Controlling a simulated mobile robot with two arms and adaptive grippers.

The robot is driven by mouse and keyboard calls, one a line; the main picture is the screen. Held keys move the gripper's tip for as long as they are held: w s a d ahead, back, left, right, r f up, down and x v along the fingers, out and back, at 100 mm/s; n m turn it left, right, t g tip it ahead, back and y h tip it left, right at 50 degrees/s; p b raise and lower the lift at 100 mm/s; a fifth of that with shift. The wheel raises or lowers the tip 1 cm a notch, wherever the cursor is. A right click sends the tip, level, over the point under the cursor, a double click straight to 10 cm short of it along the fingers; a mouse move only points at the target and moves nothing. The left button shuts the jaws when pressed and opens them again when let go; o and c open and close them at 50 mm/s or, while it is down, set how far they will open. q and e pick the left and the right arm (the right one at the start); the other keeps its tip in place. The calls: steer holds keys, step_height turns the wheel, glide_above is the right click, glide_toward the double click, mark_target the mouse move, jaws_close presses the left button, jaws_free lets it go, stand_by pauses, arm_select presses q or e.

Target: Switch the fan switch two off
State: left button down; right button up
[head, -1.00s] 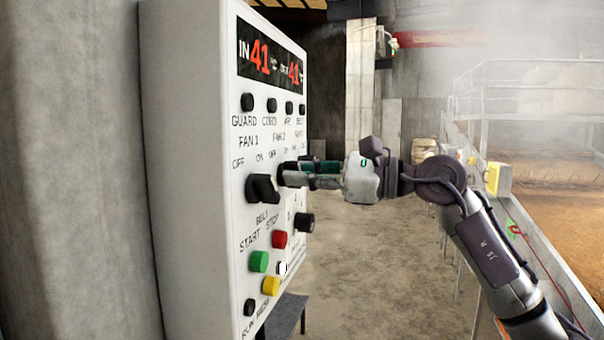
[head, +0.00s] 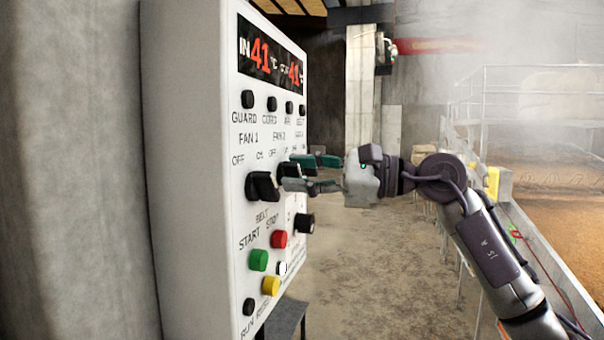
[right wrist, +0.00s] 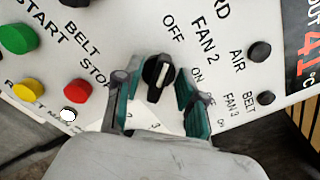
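The fan switch two (right wrist: 158,76) is a black rotary knob with a white line, under the FAN 2 label on the white control panel. In the right wrist view the line runs roughly up and down the picture, with OFF above the knob and ON to its right. My right gripper (right wrist: 155,98) is open, one finger on each side of the knob, with gaps visible on both sides. In the head view the right gripper (head: 306,173) points left at the panel, and its fingers partly cover the switch (head: 288,170). My left gripper is not in view.
The control panel (head: 190,140) stands at left. The FAN 1 knob (head: 262,186) sticks out close to my right fingers. Green (head: 259,260), red (head: 279,239) and yellow (head: 271,286) buttons are below. A railing and grain bed lie at right; open floor is between.

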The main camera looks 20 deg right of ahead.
steer(key=shift+d, duration=0.1)
steer(key=v, duration=1.2)
